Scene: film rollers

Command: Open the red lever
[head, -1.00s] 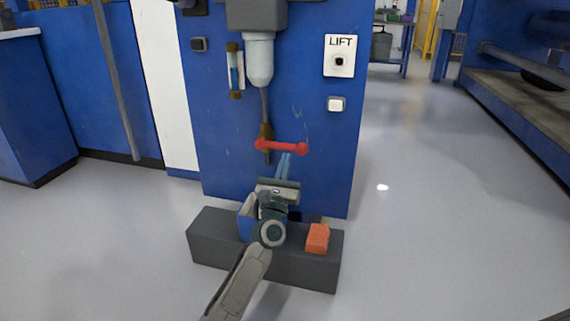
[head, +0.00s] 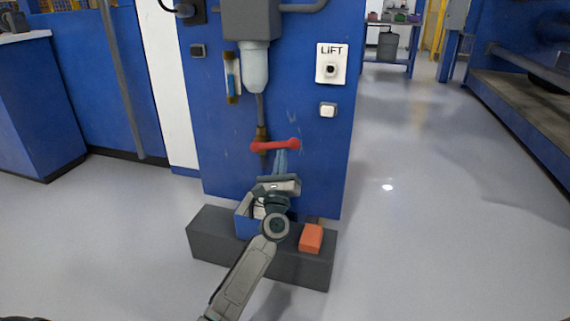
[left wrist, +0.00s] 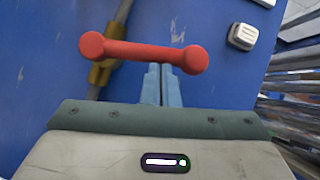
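The red lever (head: 275,145) is a short bar with rounded ends, mounted at a brass valve (head: 261,138) on the blue panel. It lies nearly level, its free end to the right. My left gripper (head: 281,158) is just below the lever, pointing up at it. In the left wrist view, the lever (left wrist: 140,52) crosses above the two blue fingers (left wrist: 162,84). The fingers are close together with only a thin gap and the bar is not between them. The fingertips meet the bar's lower edge near its right end; whether they touch is unclear. My right gripper is out of view.
A grey block (head: 215,236) at the panel's foot bears a blue box (head: 244,224) and an orange block (head: 311,238). A LIFT button plate (head: 331,64) and a white switch (head: 328,110) are on the panel. The floor at right is clear.

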